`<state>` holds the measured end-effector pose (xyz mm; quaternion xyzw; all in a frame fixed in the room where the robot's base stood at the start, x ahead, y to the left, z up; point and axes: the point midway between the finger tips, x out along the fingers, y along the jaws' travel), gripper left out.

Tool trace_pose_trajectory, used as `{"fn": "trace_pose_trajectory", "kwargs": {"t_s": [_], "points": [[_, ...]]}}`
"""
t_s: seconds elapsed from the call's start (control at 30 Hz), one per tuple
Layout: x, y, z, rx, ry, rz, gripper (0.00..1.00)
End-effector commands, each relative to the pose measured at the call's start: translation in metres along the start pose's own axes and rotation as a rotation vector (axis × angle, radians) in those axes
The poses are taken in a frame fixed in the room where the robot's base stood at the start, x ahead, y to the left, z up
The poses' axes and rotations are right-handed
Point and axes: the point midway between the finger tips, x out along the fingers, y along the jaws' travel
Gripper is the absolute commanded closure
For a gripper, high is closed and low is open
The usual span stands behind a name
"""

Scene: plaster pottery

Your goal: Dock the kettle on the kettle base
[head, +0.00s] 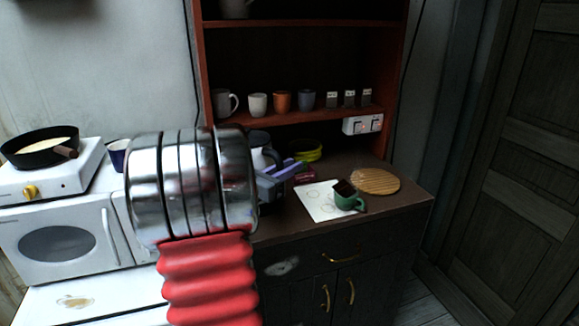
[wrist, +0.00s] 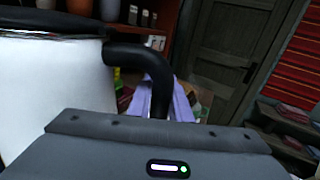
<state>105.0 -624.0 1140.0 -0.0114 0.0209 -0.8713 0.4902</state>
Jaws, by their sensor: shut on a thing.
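The white kettle (head: 261,158) with a dark lid is partly hidden behind my arm in the head view. In the wrist view the white kettle body (wrist: 55,95) fills the left, and its black handle (wrist: 135,53) curves down toward my purple fingers (wrist: 168,98). My gripper (head: 292,167) is shut on the kettle handle; the exact contact is partly hidden by the gripper's grey housing. I cannot make out the kettle base in either view. I cannot tell whether the kettle is raised or touching the counter.
A yellow-green bowl (head: 309,152) is behind. The shelf (head: 285,116) holds several cups. A pan (head: 38,150) sits on the hob at left.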

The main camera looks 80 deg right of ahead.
Motion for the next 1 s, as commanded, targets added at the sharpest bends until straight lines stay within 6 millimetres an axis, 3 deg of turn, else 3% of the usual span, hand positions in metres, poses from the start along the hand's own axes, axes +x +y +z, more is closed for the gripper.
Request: {"fn": "trace_pose_trajectory", "kwargs": {"t_s": [0.87, 0.9, 1.0], "points": [[0.001, 0.000, -0.007, 0.006, -0.005, -0.002, 1.00], [0.001, 0.000, -0.008, 0.006, -0.005, -0.002, 0.81], [0.001, 0.000, -0.008, 0.004, -0.004, -0.002, 0.74]]}}
